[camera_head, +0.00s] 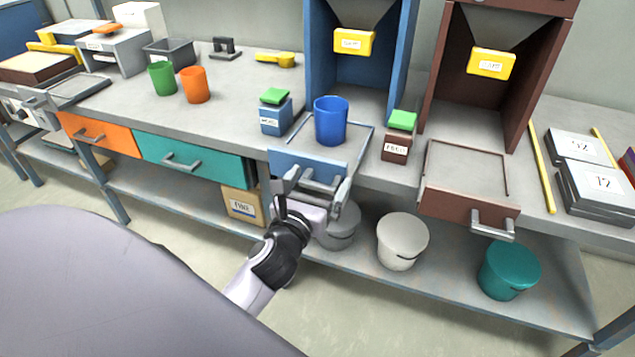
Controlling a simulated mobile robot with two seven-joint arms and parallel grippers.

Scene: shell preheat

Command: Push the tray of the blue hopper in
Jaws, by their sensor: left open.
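The blue hopper (403,55) stands on the bench at the upper middle, with a yellow labelled block at its funnel. Its tray (279,159) is pulled out toward the front, past the bench edge, with a blue front and a grey handle. A blue cup (331,121) stands upright on the tray. My left gripper (312,183) is open at the tray's front, with its fingers around or just before the handle. I cannot tell whether they touch it. My right gripper is not in view.
A brown hopper (437,80) with its own pulled-out tray (468,205) stands to the right. A blue box with a green top (275,117) and a brown one (396,147) flank the blue tray. Buckets (402,245) stand on the shelf below.

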